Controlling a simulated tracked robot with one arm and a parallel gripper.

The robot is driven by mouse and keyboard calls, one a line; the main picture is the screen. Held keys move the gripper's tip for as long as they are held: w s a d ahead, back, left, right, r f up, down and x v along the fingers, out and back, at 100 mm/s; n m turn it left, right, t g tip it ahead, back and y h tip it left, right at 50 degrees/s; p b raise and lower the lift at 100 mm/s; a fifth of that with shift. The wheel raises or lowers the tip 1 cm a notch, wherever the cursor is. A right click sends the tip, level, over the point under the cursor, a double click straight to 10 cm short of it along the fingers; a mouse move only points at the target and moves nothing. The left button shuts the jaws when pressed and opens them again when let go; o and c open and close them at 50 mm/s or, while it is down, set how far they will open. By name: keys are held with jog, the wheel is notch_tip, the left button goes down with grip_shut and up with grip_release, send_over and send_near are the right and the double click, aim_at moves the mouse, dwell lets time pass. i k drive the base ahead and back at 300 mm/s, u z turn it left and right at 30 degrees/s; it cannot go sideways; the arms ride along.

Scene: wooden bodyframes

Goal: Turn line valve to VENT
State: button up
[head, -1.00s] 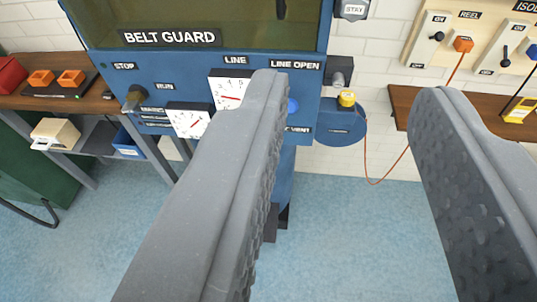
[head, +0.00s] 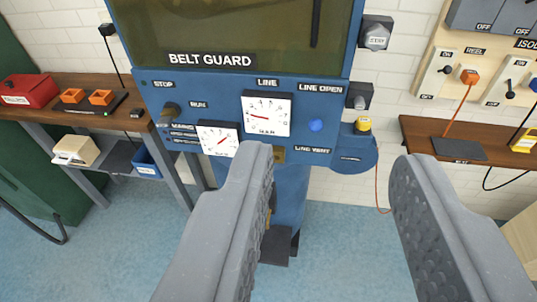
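The blue machine panel (head: 180,95) carries the labels LINE OPEN (head: 321,88) and LINE VENT (head: 312,150). A round blue knob (head: 316,125) sits between these labels, closer to the right edge of the panel. It looks like the end of the line valve's handle; which way the valve is set I cannot tell. A brass-coloured part (head: 279,155) shows just left of LINE VENT, partly behind my left finger. My gripper (head: 331,160) is open and empty. Its fingers stand wide apart in front of the panel, below the knob and not touching it.
The LINE gauge (head: 267,114) and a smaller gauge (head: 218,138) are left of the knob. A grey fitting (head: 359,96) and a yellow-capped blue housing (head: 357,150) stick out at the right. A wooden bench (head: 50,118) is left, a shelf (head: 420,128) right.

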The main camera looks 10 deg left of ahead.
aim_at(314, 125)
jog(key=i, duration=0.85)
jog(key=z, duration=0.05)
